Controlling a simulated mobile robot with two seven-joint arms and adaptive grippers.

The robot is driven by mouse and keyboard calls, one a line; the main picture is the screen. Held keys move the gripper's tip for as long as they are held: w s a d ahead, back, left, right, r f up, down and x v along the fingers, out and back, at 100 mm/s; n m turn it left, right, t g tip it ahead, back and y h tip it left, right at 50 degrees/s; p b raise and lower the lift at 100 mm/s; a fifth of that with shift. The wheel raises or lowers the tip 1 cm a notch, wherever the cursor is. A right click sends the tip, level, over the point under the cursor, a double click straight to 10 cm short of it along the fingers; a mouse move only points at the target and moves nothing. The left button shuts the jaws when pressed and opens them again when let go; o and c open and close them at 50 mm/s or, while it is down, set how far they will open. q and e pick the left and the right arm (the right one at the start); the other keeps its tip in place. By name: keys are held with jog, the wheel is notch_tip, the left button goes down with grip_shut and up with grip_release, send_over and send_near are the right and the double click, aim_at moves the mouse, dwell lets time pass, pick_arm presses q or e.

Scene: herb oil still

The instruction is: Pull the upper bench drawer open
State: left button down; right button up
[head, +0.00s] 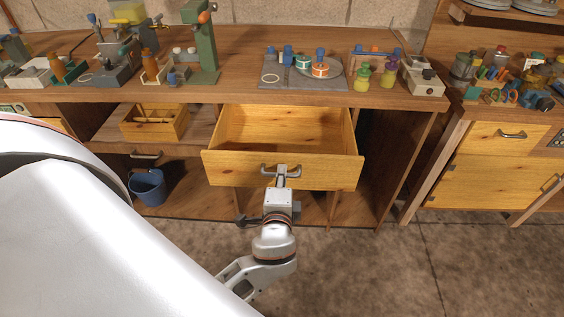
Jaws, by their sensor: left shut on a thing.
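The upper bench drawer (225,168) is light yellow wood and stands pulled out from under the bench top, in the middle of the head view. Its inside is visible and looks empty. A grey metal bar handle (295,172) sits on its front. My left gripper (282,174) is at the handle, shut on it, with the wrist reaching up from below. The fingers are small in the picture and partly hide the handle. My right gripper is not in view.
A blue bucket (149,188) stands below left. A wooden tray (154,123) sits on the shelf left of the drawer. The floor (370,270) in front is clear.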

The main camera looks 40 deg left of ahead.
pick_arm(q)
jog(key=shift+v, duration=0.75)
jog(key=shift+f, duration=0.2)
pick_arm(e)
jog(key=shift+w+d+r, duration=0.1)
pick_arm(q)
jog(key=c, duration=2.4)
grip_release()
jog(key=shift+c, duration=0.2)
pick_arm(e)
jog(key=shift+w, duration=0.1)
pick_arm(q)
jog(key=shift+r, duration=0.15)
